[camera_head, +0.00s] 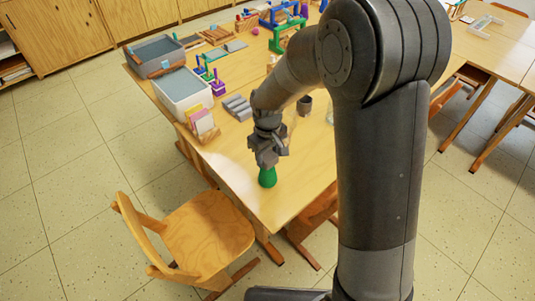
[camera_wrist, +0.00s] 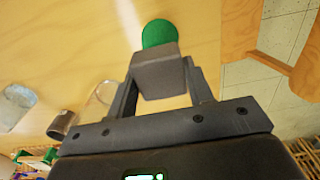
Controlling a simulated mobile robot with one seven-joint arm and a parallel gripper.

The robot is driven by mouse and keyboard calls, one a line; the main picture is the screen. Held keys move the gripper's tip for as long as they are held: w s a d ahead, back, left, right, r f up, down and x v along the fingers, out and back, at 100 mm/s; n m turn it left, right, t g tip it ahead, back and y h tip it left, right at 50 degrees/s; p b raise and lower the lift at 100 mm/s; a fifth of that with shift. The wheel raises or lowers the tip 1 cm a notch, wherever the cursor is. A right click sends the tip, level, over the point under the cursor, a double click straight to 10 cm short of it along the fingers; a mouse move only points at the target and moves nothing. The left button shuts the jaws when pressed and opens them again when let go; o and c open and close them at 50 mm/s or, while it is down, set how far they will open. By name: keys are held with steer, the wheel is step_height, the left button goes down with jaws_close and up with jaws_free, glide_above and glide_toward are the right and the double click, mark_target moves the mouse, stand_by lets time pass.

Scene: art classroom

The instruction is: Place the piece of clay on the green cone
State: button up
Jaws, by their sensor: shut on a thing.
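The green cone (camera_head: 267,179) stands on the wooden table near its front corner. It also shows in the wrist view (camera_wrist: 158,33), partly hidden behind the clay. My gripper (camera_head: 267,157) is right above the cone in the head view. In the wrist view my gripper (camera_wrist: 160,82) is shut on a grey, block-shaped piece of clay (camera_wrist: 157,66), with one finger on each side. The clay overlaps the cone's near edge in that view; I cannot tell whether they touch. In the head view the clay is hard to make out against my gripper.
On the wooden table (camera_head: 243,174) stand a dark cup (camera_head: 304,105), grey ridged pieces (camera_head: 237,107), a card holder (camera_head: 203,122) and a white bin (camera_head: 184,93). A wooden chair (camera_head: 208,232) is by the front edge. Table around the cone is clear.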

mark_target(268, 155)
steer(key=o, duration=1.1)
steer(key=shift+f, duration=0.1)
step_height(268, 155, up, 12)
steer(key=r, duration=0.1)
steer(key=s+d+r+m+t, duration=0.3)
steer(key=s+d+r+m, duration=0.2)
steer(key=s+d+r, duration=0.55)
steer(key=shift+s+d+r+m+t, duration=0.1)
steer(key=shift+s+d+m+t, duration=0.45)
steer(key=shift+s+d, duration=1)
steer(key=shift+s+d+r+m+t, duration=0.15)
steer(key=shift+s+d+m+t, duration=0.15)
steer(key=shift+s+d+m, duration=0.85)
steer(key=shift+s+d+r+m+t, duration=0.1)
steer(key=shift+s+d+m+t, duration=0.3)
steer(key=shift+s+d, duration=1.45)
steer(key=shift+s+a, duration=0.35)
